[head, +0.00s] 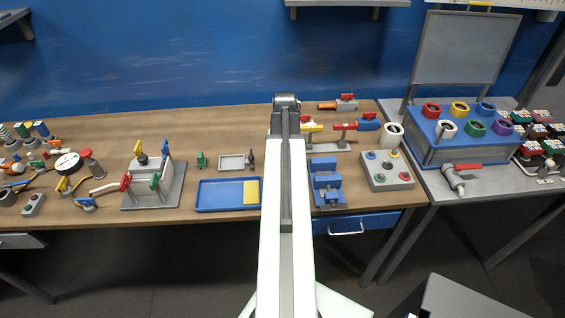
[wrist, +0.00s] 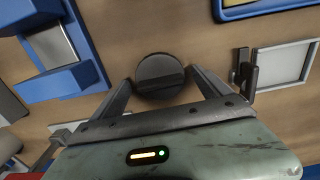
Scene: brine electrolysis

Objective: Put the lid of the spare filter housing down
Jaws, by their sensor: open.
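A dark round lid (wrist: 160,70) with a raised bar across it shows in the wrist view, over the wooden tabletop. My gripper (wrist: 162,78) is open, with one finger on each side of the lid. I cannot tell whether the fingers touch it. The lid appears to lie on the table, though its underside is hidden. In the head view my arm covers the gripper and the lid. I cannot make out the spare filter housing for certain.
A blue block fixture (head: 327,182) stands right of my arm; it also shows in the wrist view (wrist: 75,82). A blue tray (head: 222,208), a small grey tray (head: 232,169) and a dark upright piece (wrist: 243,72) are on the other side. Bare wood lies between them.

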